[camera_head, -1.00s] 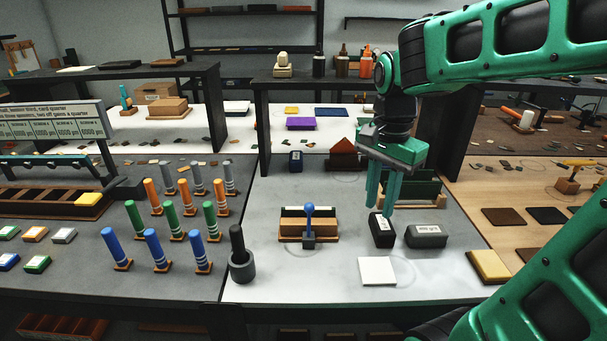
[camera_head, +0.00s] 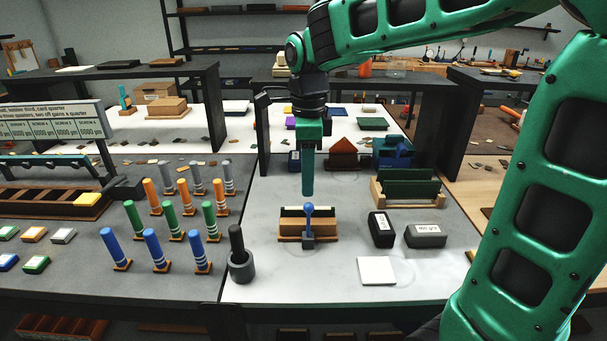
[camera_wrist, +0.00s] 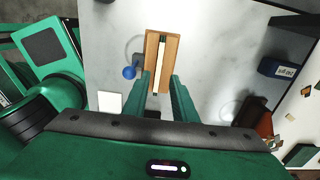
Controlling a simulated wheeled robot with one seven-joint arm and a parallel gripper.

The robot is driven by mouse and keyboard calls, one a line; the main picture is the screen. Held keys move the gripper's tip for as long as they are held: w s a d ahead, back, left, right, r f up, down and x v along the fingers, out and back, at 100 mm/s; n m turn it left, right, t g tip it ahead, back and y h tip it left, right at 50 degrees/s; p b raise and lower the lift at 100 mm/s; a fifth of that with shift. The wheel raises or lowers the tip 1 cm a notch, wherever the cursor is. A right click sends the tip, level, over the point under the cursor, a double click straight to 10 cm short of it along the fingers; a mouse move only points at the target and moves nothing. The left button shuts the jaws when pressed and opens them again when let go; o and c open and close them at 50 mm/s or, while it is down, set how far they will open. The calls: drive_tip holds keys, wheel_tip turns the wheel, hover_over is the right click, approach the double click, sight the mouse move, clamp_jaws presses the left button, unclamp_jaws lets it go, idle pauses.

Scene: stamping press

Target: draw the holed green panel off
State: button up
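A wooden stamping block (camera_head: 293,226) with a blue-knobbed lever (camera_head: 309,211) stands mid-table in the head view. A pale strip with green at its ends lies along its top; it also shows in the wrist view (camera_wrist: 159,62). Farther right, green panels (camera_head: 408,188) stand in a wooden rack. No hole can be made out in any green piece. My gripper (camera_head: 307,194) points down above the stamping block, empty. In the wrist view its two fingers (camera_wrist: 161,78) are apart, one toward each side of the block, and look to be above it.
Two dark weights (camera_head: 381,229) (camera_head: 425,236) and a white square (camera_head: 377,270) lie to the right. A dark pestle in a mortar (camera_head: 240,262) and several coloured posts (camera_head: 153,250) stand to the left. A blue object (camera_head: 395,152) and a red roof-shaped block (camera_head: 343,154) stand behind.

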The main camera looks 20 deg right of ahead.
wheel_tip(320, 180, down, 7)
drive_tip(key=shift+f, duration=0.1)
drive_tip(key=shift+r, duration=0.2)
clamp_jaws()
drive_tip(key=shift+r, duration=0.1)
drive_tip(key=shift+r, duration=0.5)
drive_tip(key=shift+r, duration=3.25)
